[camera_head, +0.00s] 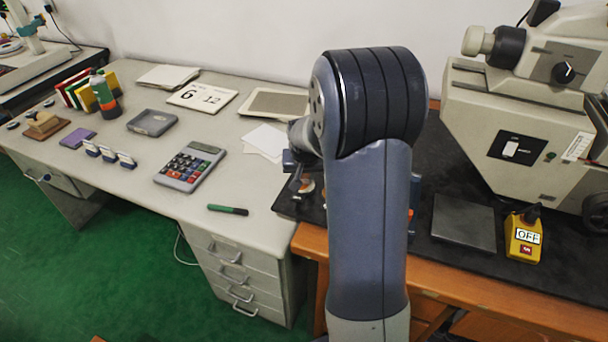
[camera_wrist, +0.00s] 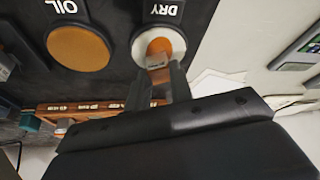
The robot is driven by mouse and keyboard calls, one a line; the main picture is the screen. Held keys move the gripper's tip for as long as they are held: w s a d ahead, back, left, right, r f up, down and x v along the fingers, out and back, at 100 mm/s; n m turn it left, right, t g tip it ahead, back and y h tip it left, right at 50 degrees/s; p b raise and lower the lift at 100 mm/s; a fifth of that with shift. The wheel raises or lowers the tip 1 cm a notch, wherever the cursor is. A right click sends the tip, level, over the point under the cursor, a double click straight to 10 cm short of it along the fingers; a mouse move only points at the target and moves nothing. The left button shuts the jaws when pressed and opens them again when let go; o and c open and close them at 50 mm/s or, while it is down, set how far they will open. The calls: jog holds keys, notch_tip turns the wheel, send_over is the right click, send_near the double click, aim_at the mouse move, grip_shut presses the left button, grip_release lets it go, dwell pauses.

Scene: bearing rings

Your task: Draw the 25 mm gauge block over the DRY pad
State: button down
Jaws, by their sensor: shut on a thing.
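My gripper (camera_wrist: 158,78) is shut on a small metallic block, the gauge block (camera_wrist: 157,62), at the near edge of the pad. I cannot tell whether the block touches the pad, and its size marking is not readable. In the head view my gripper (camera_head: 299,178) is small and partly hidden behind my arm, over the left end of the black mat.
The brown OIL pad (camera_wrist: 80,48) lies to the left of the DRY pad. A wooden rack (camera_wrist: 60,112) with small labels is partly hidden by my gripper. In the head view, a calculator (camera_head: 190,165), white papers (camera_head: 265,141) and a green pen (camera_head: 228,210) lie on the grey desk.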

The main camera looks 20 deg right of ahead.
jog(key=shift+s+a, duration=0.1)
jog(key=shift+a, duration=0.05)
dwell(0.3)
jog(key=shift+s+a+b, duration=0.25)
jog(key=shift+b, duration=0.05)
jog(key=shift+r+p, duration=1.75)
jog(key=shift+r, duration=0.85)
